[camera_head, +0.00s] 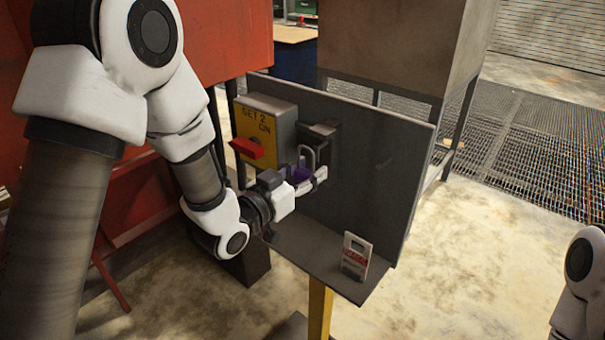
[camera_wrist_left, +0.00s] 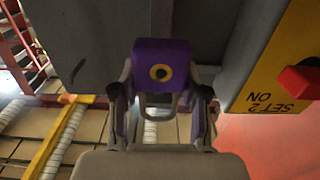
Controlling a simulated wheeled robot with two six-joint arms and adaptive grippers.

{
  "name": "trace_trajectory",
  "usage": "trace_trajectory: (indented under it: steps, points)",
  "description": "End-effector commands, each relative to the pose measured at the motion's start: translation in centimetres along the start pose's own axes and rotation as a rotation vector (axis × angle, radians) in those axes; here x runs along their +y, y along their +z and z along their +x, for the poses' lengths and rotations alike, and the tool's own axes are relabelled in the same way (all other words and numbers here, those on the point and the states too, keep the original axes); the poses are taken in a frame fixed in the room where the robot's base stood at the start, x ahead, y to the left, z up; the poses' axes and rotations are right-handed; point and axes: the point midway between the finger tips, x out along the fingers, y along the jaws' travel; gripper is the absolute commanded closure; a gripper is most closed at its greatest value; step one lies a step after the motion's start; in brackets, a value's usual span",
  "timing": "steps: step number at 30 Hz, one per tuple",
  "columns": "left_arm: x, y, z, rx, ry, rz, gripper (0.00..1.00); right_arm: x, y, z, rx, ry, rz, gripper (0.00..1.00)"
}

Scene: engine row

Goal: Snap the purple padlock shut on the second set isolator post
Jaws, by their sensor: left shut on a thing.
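The purple padlock (camera_head: 301,174) is held between the fingers of my left gripper (camera_head: 309,181), in front of the grey panel. Its pale shackle loop (camera_head: 308,154) stands up above the body, close to a dark bracket (camera_head: 321,138) on the panel. I cannot tell whether the shackle is around the post or only beside it. In the left wrist view the padlock (camera_wrist_left: 161,66) shows a round yellow keyhole face between the fingertips (camera_wrist_left: 160,92). The yellow isolator box (camera_head: 259,128), marked SET 2 ON, has a red handle (camera_head: 247,148). My right gripper is out of view.
The grey panel (camera_head: 385,150) has a shelf (camera_head: 305,252) at its foot, on a yellow post (camera_head: 319,308). A small red and white tag (camera_head: 356,256) stands on the shelf. A red machine (camera_head: 225,40) is behind my left arm. Open floor (camera_head: 480,240) lies to the right.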

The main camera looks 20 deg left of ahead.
Motion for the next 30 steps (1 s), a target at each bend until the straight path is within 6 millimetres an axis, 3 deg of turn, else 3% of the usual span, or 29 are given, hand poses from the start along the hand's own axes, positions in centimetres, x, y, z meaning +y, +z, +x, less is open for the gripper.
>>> trace_trajectory:
  steps: [30]
  points:
    - [0.0,0.0,4.3,0.000,0.001,0.001,0.95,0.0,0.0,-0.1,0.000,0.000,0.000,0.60]
